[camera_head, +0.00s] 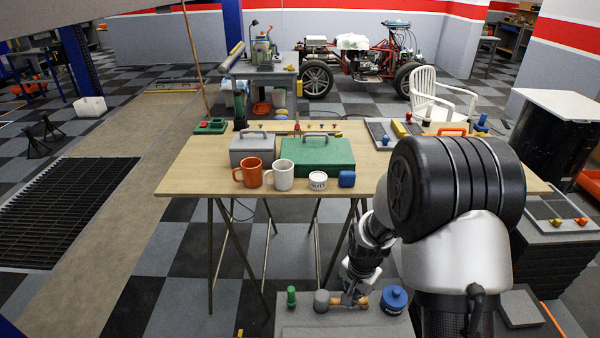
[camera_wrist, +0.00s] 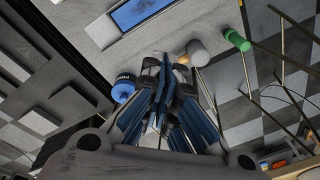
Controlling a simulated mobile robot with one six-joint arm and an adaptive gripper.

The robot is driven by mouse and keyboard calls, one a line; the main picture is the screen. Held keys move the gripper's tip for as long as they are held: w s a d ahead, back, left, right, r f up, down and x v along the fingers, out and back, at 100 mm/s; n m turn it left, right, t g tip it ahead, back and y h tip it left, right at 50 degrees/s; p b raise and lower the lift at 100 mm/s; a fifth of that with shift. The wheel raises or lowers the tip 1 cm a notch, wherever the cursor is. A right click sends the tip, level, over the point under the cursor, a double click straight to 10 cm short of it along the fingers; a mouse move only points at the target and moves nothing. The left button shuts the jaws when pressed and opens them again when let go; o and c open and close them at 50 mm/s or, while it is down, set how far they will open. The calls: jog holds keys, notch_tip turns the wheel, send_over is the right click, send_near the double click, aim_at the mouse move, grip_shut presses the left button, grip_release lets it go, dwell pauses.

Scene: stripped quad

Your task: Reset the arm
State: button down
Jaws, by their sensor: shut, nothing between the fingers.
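My arm comes in from the right of the head view and reaches down past the table's front edge. My gripper (camera_head: 350,297) is low over a grey stand top (camera_head: 340,326). In the wrist view its fingers (camera_wrist: 167,66) are together with nothing between them. Close to the fingertips are a grey rounded piece (camera_head: 321,301) and a wood-coloured piece (camera_head: 364,302); my gripper partly hides the space between, so I cannot tell whether they are joined. A blue round container (camera_head: 394,299) is to the right, and a green piece (camera_head: 291,296) stands to the left.
A dark stack (camera_head: 568,245) is at right.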

jog(key=s+r+n, duration=0.2)
jog(key=s+r, duration=0.1)
jog(key=r, duration=0.9)
jog(key=s+r+n+t, duration=0.1)
jog(key=s+r+n, duration=0.2)
jog(key=s+r, duration=0.5)
jog(key=s+r+n+t, duration=0.2)
jog(key=s+r, duration=0.6)
jog(key=s, duration=0.5)
jog(key=shift+s+n, duration=0.3)
jog(key=shift+n, duration=0.5)
